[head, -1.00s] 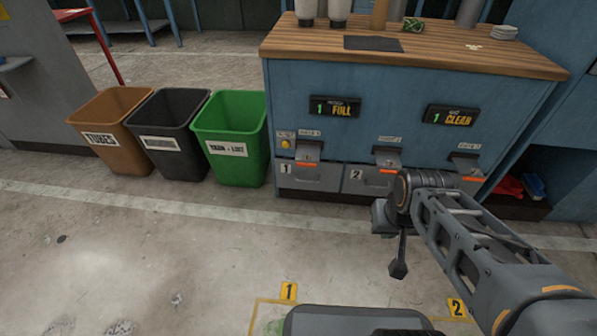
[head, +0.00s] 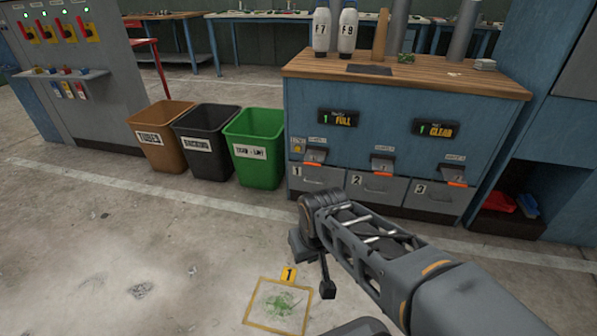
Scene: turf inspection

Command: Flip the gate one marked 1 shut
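The blue cabinet (head: 400,150) has three small grey flap gates in a row, each with an orange lip. The left gate (head: 314,157) sits above the drawer marked 1 (head: 318,179) and juts out from the cabinet front. The middle gate (head: 382,161) and the right gate (head: 454,174) look much the same. Whether each is open or shut is too small to tell. My gripper (head: 326,285) hangs at the end of my arm, in front of and below drawer 1 in the picture, apart from the gates. Its fingers are not clear, and nothing shows in it.
Brown (head: 160,139), black (head: 206,142) and green (head: 254,148) bins stand left of the cabinet. Displays read "1 FULL" (head: 337,118) and "1 CLEAR" (head: 435,128). A yellow-framed turf patch marked 1 (head: 277,306) lies on the floor. Bare floor is free at left.

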